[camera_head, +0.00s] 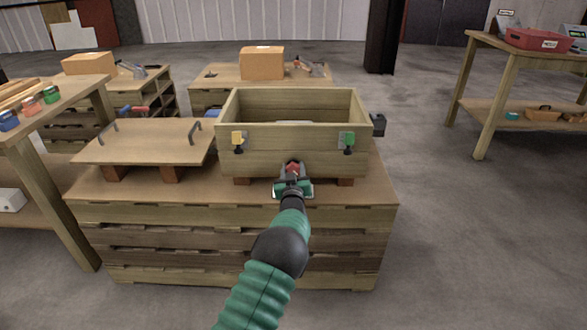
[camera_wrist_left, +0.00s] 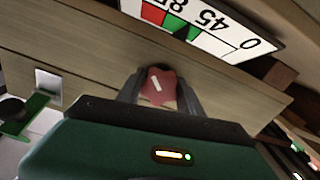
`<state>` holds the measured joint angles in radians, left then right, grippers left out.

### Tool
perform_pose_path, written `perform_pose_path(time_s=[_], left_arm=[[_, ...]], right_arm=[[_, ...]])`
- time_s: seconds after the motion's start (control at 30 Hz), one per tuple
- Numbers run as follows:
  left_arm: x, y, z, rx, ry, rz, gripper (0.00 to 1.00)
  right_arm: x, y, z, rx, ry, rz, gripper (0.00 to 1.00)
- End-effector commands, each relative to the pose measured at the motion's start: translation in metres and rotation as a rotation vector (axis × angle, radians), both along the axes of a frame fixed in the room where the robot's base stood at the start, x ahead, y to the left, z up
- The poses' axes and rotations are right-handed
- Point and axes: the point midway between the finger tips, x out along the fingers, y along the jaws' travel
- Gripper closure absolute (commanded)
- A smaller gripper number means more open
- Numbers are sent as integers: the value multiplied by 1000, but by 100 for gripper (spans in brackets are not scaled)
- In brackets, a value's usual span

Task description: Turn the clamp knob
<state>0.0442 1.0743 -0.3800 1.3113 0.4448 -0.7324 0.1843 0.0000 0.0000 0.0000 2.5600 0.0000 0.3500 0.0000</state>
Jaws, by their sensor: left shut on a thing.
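The clamp knob (camera_wrist_left: 162,86) is red with a pale mark on its face. It sits low on the front of the wooden box (camera_head: 300,155). My left gripper (camera_head: 293,172) reaches the front of the box, and its fingers are shut on the knob from both sides. In the left wrist view the gripper (camera_wrist_left: 160,95) has one finger on each side of the knob. In that view the pale mark is tilted. A white dial plate (camera_wrist_left: 205,28) with numbers and red and green bands shows above the knob. My right gripper is not in view.
The box has a yellow latch (camera_head: 238,141) and a green latch (camera_head: 347,142) on its front. A wooden lid with two handles (camera_head: 143,142) lies on blocks to the left. Side tables stand left and right; open floor lies right of the bench.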

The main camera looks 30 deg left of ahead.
Motion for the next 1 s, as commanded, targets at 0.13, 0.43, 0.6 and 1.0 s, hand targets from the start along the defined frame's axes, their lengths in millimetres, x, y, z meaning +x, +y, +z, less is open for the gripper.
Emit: perform_pose_path(time_s=[0.13,0.43,0.6,1.0], left_arm=[[-1,1,-4,7,13,2,97],[-1,1,-4,7,13,2,97],[-1,0,-3,8,11,1,35],[-7,-4,1,8,8,0,35]], right_arm=[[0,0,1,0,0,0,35],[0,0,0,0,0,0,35],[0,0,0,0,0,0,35],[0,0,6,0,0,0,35]])
